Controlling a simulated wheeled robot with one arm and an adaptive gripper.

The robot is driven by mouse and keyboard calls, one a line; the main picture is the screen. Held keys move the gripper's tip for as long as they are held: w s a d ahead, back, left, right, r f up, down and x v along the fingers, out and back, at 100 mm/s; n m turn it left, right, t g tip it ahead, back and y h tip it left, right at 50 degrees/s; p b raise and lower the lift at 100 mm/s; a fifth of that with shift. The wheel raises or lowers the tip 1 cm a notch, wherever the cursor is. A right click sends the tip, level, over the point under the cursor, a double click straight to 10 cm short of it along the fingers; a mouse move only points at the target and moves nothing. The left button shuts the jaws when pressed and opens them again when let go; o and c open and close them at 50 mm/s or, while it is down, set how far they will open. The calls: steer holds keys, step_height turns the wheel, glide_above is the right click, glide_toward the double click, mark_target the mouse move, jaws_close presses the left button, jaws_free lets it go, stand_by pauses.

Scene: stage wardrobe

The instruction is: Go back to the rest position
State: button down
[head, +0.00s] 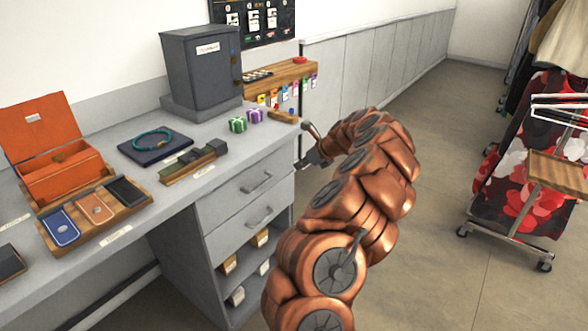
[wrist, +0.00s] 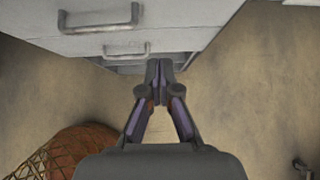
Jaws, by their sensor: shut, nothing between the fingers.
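My gripper (wrist: 159,72) points down in the wrist view, its two fingers together and nothing between them. It is over the floor, close to the drawer fronts (wrist: 130,45) of the grey desk. In the head view my gripper (head: 304,163) is small and dark, at the end of my copper-coloured arm, just right of the desk's drawer unit. My arm curves up from the bottom middle of that view and bends toward the desk. Part of the gripper is hard to make out there.
On the desk (head: 215,180) stand a dark safe (head: 205,70), an orange box (head: 60,150), a navy pad (head: 155,148) with a bracelet, and small gift boxes (head: 238,125). A clothes rack (head: 510,215) stands at right. The floor (head: 430,200) between is clear.

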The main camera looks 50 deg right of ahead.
steer(key=shift+s+r, duration=0.4)
